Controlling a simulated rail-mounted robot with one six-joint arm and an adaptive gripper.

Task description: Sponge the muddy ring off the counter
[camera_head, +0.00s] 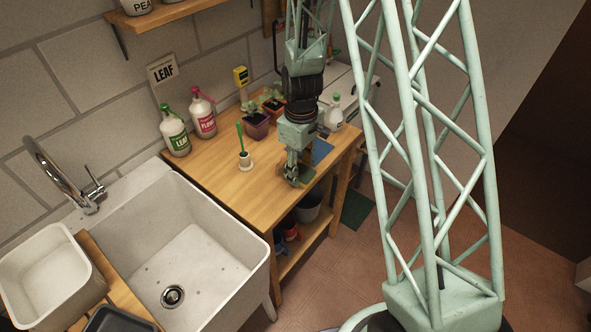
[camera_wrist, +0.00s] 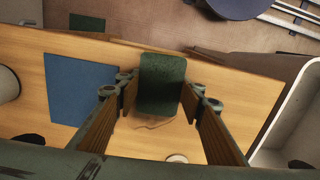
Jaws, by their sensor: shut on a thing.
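My gripper (camera_head: 293,181) is low over the front right part of the wooden counter (camera_head: 215,168). In the wrist view my gripper (camera_wrist: 161,94) has its two fingers on either side of a dark green sponge (camera_wrist: 162,84), shut on it. In the head view the sponge is mostly hidden by the gripper. A faint brown curved mark (camera_wrist: 152,124), part of the muddy ring, shows on the counter just below the sponge in the wrist view. I cannot tell whether the sponge touches the counter.
A blue mat (camera_wrist: 82,91) lies beside the gripper. Spray bottles (camera_head: 174,137) and seedling pots (camera_head: 257,126) stand at the back. A white sink (camera_head: 205,255) adjoins the counter's left end.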

